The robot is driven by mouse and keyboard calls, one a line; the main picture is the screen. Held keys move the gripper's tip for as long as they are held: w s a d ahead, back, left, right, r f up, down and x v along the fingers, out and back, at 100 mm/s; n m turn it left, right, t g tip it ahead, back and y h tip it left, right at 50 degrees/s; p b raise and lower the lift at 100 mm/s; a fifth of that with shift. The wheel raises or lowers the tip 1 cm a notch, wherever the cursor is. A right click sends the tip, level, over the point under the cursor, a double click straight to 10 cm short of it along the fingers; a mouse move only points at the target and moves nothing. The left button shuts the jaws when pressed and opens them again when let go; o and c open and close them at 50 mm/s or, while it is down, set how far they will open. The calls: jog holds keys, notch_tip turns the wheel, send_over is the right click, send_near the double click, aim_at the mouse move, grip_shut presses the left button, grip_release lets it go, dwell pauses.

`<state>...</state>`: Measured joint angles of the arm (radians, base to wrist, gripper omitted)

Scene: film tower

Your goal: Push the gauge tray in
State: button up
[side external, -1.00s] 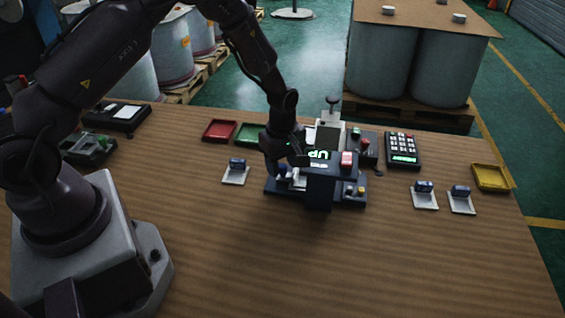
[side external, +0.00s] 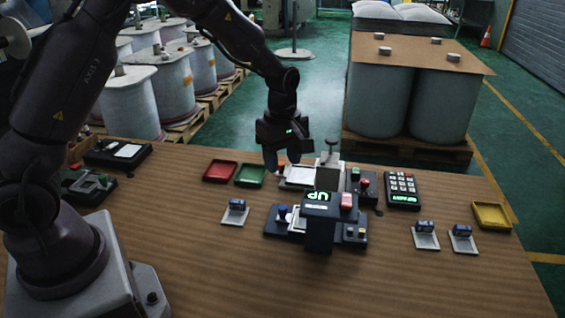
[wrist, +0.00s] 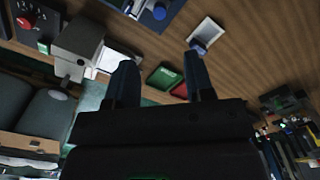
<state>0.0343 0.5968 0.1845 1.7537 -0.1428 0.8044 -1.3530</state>
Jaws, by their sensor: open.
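The gauge looks to be the pale grey block (side external: 328,178) with a plunger on top. Its tray, a pale flat plate (side external: 298,178), sticks out on the block's left side. In the wrist view the block (wrist: 78,40) is upper left, and the white tray (wrist: 112,62) is partly hidden behind the left finger. My gripper (side external: 284,168) is open and empty, pointing down at the tray's outer left end. Whether it touches the tray cannot be told. Its two fingers (wrist: 160,72) show apart in the wrist view, with nothing between them.
A dark device with green lit letters (side external: 318,212) stands in front of the gauge. Red (side external: 220,171) and green (side external: 250,174) trays lie left. A red-button box (side external: 364,186) and keypad (side external: 403,190) stand right.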

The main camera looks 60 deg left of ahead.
jog(key=shift+c, duration=0.2)
jog(key=shift+a, duration=0.2)
jog(key=c, duration=0.3)
jog(key=shift+n, duration=0.7)
jog(key=a, duration=0.3)
jog(key=s+a, duration=0.1)
jog(key=shift+a+f, duration=0.25)
jog(key=shift+f, duration=0.1)
grip_shut()
jog(key=s+a+f+n+h, duration=0.2)
jog(key=s+a+n+h, duration=0.1)
jog(key=a, duration=0.4)
jog(key=t+h, duration=0.1)
send_near(273, 213)
jog(key=f, duration=0.3)
jog(key=shift+s+a+m, duration=0.3)
jog(key=shift+m, duration=0.1)
jog(key=d, duration=0.2)
jog(key=w+d, duration=0.1)
jog(key=shift+f, duration=0.4)
jog(key=shift+w+d, duration=0.2)
jog(key=shift+d, duration=0.35)
